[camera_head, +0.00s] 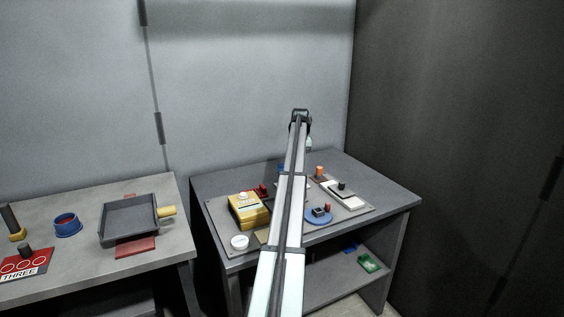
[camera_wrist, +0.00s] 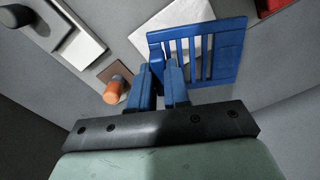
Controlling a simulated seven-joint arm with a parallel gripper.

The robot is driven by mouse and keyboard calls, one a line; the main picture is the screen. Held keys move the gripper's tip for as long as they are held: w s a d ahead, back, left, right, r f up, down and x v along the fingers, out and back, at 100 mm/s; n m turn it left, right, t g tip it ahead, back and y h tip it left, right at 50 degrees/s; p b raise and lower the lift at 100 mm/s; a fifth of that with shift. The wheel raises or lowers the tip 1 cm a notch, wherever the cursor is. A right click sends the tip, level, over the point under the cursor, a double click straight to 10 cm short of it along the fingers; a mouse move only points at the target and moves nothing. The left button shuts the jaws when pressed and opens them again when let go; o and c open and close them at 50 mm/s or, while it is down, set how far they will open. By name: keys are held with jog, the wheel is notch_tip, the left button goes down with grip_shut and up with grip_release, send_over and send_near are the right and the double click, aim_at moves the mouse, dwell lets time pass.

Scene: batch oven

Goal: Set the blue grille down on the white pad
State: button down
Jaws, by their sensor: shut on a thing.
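The blue grille (camera_wrist: 228,55), a flat slatted piece with an upright end, shows in the wrist view. My gripper (camera_wrist: 160,72) is shut on the grille's near left end, and the slats extend to the right of the fingers. The white pad (camera_wrist: 165,18) lies behind and beneath the grille in that view and is partly covered by it. I cannot tell the height between grille and pad. In the head view my arm hides most of the grille and the pad.
An orange knob (camera_wrist: 117,88) on a brown plate and a white block (camera_wrist: 62,28) with a dark knob stand left of the pad. A red thing (camera_wrist: 270,6) is at the upper right. A yellow box (camera_head: 249,211) and blue disc (camera_head: 318,218) share the table.

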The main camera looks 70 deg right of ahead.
jog(key=shift+s+d, duration=0.3)
jog(key=shift+s, duration=0.35)
jog(key=shift+f, duration=0.15)
jog(key=shift+f, duration=3.3)
jog(key=shift+f, duration=0.6)
jog(key=c, duration=1)
grip_release()
